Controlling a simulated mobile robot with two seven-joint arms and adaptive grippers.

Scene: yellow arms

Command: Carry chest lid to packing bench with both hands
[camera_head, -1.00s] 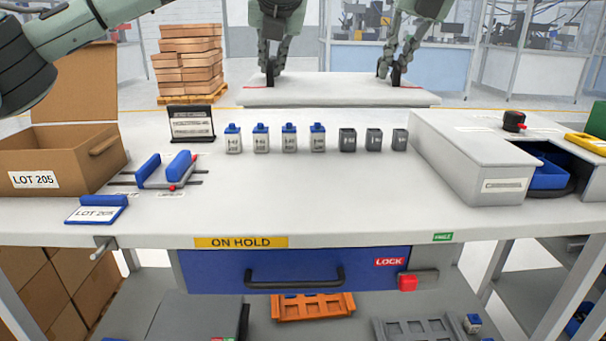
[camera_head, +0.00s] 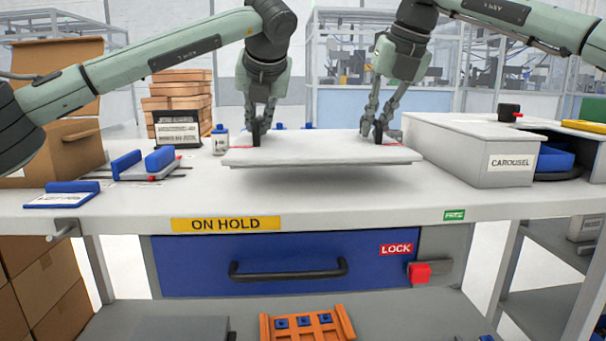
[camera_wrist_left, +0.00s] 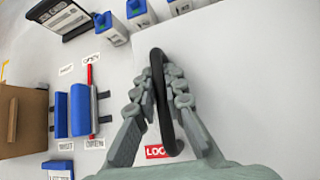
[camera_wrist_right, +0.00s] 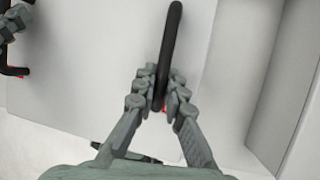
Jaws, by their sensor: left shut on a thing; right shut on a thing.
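The chest lid (camera_head: 320,158) is a flat white-grey panel with a black handle near each end. In the head view it is level over the bench (camera_head: 350,205), hiding most of the small bottles behind it. My left gripper (camera_head: 260,130) is shut on the lid's left handle, a black loop (camera_wrist_left: 163,100) in the left wrist view. My right gripper (camera_head: 380,130) is shut on the right handle, which shows in the right wrist view (camera_wrist_right: 167,45). The lid's shadow falls on the bench below its front edge, so it seems to hang slightly above the top.
A grey carousel box (camera_head: 470,150) stands close to the lid's right end. At left are a blue sliding fixture (camera_head: 145,165), a black sign (camera_head: 178,130) and a cardboard box (camera_head: 75,150). The bench's front strip is clear. A blue drawer (camera_head: 285,265) sits below.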

